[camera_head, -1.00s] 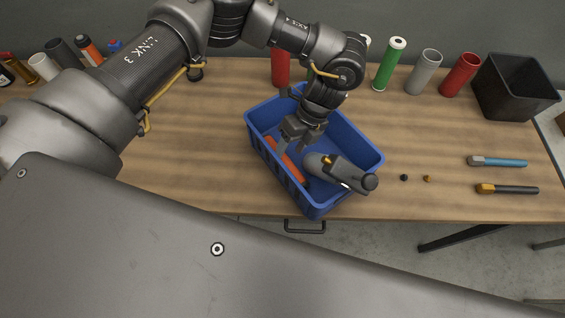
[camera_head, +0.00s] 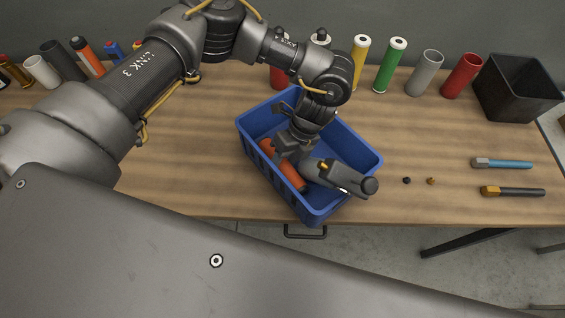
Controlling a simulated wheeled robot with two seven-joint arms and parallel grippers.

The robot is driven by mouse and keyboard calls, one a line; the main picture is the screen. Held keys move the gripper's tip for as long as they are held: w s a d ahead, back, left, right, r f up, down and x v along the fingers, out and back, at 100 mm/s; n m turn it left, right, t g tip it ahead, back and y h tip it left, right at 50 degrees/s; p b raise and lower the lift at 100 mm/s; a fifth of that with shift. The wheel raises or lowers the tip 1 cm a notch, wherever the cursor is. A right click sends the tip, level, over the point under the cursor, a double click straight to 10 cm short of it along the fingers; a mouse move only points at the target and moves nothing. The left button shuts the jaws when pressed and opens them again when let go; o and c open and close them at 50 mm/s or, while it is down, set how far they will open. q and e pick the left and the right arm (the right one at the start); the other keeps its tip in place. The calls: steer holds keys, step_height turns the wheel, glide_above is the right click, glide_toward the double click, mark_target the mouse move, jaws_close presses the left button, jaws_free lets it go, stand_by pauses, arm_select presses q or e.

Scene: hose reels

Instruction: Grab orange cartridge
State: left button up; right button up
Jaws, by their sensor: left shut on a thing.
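The orange cartridge (camera_head: 291,177) lies tilted inside the blue crate (camera_head: 372,163), near its left wall. My left gripper (camera_head: 283,158) reaches down into the crate and is shut on the orange cartridge; its fingers partly hide the cartridge's middle. A dark grey tool with a rounded end (camera_head: 340,176) lies in the crate just right of the cartridge, its end over the right rim. My right gripper is not in view.
Several coloured cylinders, among them a green one (camera_head: 390,68) and a grey one (camera_head: 426,73), stand along the back. A black bin (camera_head: 516,88) stands at the back right. Two chisel-like tools (camera_head: 505,163) and two small nuts (camera_head: 407,181) lie on the right of the table.

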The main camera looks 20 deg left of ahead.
mark_target(285, 160)
arm_select(q)
steer(key=shift+r, duration=0.1)
step_height(285, 160, up, 8)
steer(key=shift+w+r+b, duration=0.1)
steer(key=shift+b, duration=0.85)
steer(key=shift+r, duration=0.85)
